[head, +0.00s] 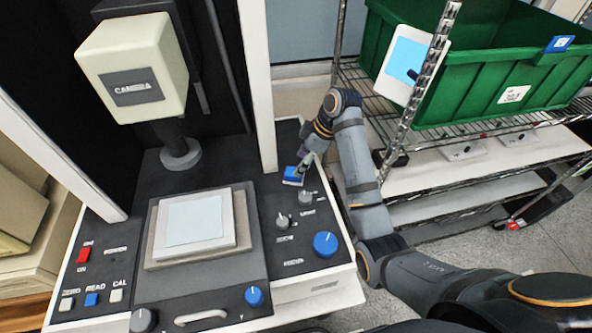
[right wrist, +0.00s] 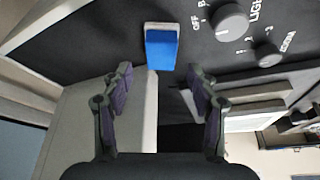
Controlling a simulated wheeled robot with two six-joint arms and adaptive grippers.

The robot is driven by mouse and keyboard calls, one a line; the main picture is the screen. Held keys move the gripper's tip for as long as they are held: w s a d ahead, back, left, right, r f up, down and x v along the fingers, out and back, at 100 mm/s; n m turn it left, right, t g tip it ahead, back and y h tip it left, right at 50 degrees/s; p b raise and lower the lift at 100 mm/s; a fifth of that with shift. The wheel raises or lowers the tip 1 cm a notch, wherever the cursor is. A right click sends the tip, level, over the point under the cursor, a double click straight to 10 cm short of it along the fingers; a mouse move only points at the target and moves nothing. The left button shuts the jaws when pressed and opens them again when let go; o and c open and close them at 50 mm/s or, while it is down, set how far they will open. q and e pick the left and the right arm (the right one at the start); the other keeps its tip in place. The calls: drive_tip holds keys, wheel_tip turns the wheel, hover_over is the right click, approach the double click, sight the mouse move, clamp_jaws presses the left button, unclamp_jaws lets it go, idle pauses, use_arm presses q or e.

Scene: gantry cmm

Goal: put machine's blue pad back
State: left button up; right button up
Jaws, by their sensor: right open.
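The blue pad (head: 293,176) is a small blue block with a pale edge on the black panel of the machine (head: 262,243), beside the upright column and behind the knobs. In the right wrist view the blue pad (right wrist: 161,50) lies just beyond my fingertips, roughly centred between them. My right gripper (head: 301,167) is just above the pad in the head view. In the right wrist view my right gripper (right wrist: 158,73) has its two fingers apart with nothing between them. My left gripper is not in view.
Grey knobs (head: 283,222) and a blue knob (head: 325,244) stand on the panel near the pad. A raised stage plate (head: 242,215) is left of them. A wire rack with a green crate (head: 480,75) and a white card (head: 410,63) stands at right.

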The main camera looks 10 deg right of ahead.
drive_tip(key=p+v, duration=0.4)
drive_tip(key=v, duration=0.3)
drive_tip(key=shift+p, duration=0.3)
drive_tip(key=shift+d, duration=0.1)
